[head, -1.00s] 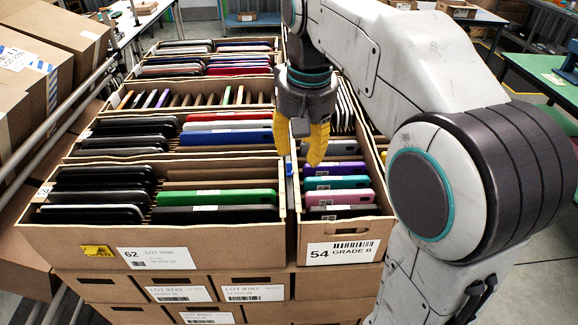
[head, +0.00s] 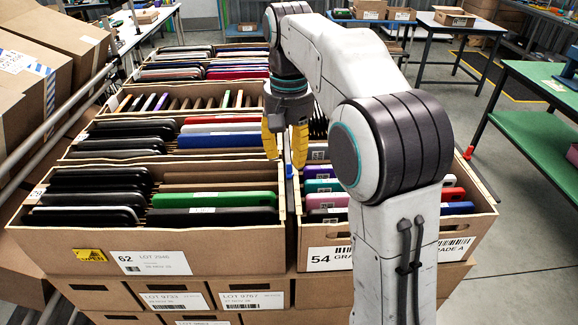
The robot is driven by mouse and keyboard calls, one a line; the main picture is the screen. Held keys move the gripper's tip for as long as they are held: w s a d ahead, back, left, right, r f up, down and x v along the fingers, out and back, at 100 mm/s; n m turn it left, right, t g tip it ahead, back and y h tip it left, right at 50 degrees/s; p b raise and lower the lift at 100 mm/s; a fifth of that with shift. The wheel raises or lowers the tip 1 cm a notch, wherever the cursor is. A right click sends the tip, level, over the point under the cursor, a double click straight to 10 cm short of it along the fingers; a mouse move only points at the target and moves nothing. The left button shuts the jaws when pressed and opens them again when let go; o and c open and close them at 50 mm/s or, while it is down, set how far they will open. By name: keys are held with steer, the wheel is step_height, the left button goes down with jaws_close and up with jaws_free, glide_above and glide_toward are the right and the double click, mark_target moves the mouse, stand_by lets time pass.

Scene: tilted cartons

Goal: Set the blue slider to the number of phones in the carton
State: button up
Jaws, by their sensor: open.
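A small blue piece (head: 289,170), which looks like the slider, sits at the wall between the left and right cartons. My gripper (head: 285,161) hangs over that wall, its yellow fingers open and pointing down, close to the blue piece. I cannot tell whether they touch it. The left front carton (head: 200,264), labelled 62, holds several dark phones (head: 95,195) and a green-edged one (head: 214,199). The right front carton (head: 318,258), labelled 54, holds several phones, among them purple, teal and pink ones (head: 326,200). My arm hides part of this carton. No scale for the slider is readable.
More cartons of phones (head: 205,73) lie behind. Plain boxes (head: 28,65) and a metal rail (head: 60,110) stand on the left. A green table (head: 540,120) stands at right, with bare floor (head: 530,240) before it.

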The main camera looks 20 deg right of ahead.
mark_target(289, 164)
steer(key=shift+f, duration=1.65)
jaws_close()
